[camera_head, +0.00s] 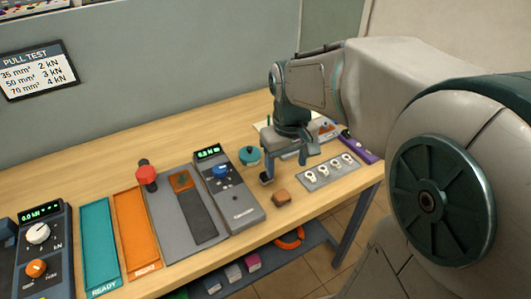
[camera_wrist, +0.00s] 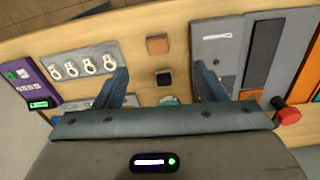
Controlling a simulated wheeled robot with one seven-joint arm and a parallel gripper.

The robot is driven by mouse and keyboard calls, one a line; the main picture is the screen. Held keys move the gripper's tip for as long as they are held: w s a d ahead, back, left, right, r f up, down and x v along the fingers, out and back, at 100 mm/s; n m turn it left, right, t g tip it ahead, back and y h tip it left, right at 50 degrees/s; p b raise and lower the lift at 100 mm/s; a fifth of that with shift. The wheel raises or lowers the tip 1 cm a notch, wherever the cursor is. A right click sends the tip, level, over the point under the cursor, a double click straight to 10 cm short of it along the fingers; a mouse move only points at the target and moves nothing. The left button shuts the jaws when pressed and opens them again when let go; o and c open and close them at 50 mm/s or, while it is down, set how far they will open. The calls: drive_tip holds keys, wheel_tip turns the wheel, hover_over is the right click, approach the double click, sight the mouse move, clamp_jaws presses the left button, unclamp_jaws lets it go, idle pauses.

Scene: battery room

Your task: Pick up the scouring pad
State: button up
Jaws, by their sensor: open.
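A small brown block (camera_head: 281,198), which looks like the scouring pad, lies on the wooden table near its front edge. In the wrist view the brown block (camera_wrist: 157,45) lies beyond my fingertips, between the lug strip and the grey tester. My gripper (camera_head: 285,171) is open and empty above the table, just behind the block in the head view. In the wrist view, a small black block (camera_wrist: 164,78) shows between the open fingers of my gripper (camera_wrist: 160,70); I cannot make it out in the head view.
A strip of ring lugs (camera_head: 330,172) and a purple device (camera_head: 358,146) lie to the right. A grey tester (camera_head: 230,192) and a teal round pot (camera_head: 250,156) stand to the left. Orange (camera_head: 136,232) and teal (camera_head: 97,245) trays lie farther left.

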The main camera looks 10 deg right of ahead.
drive_tip(key=w+f+n, duration=0.1)
drive_tip(key=w, duration=0.3)
hover_over(282, 194)
drive_tip(key=shift+g, duration=0.4)
drive_tip(key=f, duration=0.8)
drive_tip(key=shift+w+a, duration=0.15)
drive_tip(key=shift+a, duration=0.1)
drive_tip(key=shift+d+f, duration=0.2)
drive_tip(key=shift+f, duration=2.65)
drive_tip(key=c, duration=1.1)
